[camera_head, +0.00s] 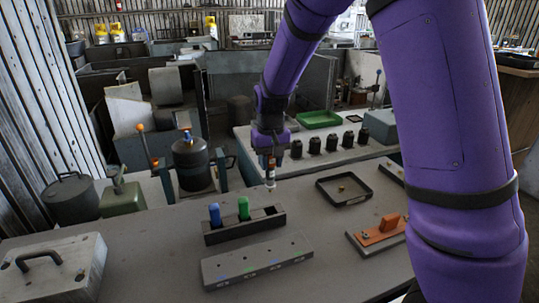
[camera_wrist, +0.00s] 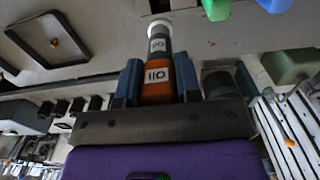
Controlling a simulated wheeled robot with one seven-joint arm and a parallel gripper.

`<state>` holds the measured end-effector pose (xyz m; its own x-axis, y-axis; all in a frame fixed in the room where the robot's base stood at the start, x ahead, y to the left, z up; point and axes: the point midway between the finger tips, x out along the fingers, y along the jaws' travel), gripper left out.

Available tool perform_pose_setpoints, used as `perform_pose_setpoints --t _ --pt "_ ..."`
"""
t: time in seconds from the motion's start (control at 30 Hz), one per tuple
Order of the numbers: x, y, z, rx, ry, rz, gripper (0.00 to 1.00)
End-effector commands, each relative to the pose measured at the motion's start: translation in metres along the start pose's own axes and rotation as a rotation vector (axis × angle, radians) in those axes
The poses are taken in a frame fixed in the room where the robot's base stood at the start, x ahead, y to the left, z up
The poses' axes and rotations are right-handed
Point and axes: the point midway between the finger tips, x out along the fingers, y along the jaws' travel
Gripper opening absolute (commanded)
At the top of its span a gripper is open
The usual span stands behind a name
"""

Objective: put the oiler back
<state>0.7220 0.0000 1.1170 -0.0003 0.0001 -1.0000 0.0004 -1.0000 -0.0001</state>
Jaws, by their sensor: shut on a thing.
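The oiler (camera_wrist: 157,92) is orange and grey with OIL labels and a pale far end. My gripper (camera_wrist: 158,78) is shut on it, with one blue finger on each side. In the head view the oiler (camera_head: 270,176) hangs roughly upright below my gripper (camera_head: 270,158), over the bench near its back edge. A dark rack (camera_head: 246,230) stands in front and to the left of it. The rack holds a blue bottle (camera_head: 215,215) and a green bottle (camera_head: 244,208), and its right slot looks empty. The oiler is apart from the rack.
A grey block (camera_head: 257,262) with coloured marks lies in front of the rack. A black tray (camera_head: 344,189) with a small brass part lies to the right. Several black parts stand behind.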

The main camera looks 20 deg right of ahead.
Motion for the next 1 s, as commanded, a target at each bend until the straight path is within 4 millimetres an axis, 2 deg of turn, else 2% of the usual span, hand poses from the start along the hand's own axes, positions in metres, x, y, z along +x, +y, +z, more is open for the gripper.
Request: perform_pose_setpoints --t 0.53,0.73,1.0 --pt "0.054 0.001 0.0 0.002 -0.001 0.0 0.03" --pt "0.063 0.001 0.0 0.001 0.001 0.0 0.03" --pt "0.065 0.0 0.0 0.001 0.001 0.0 0.03"
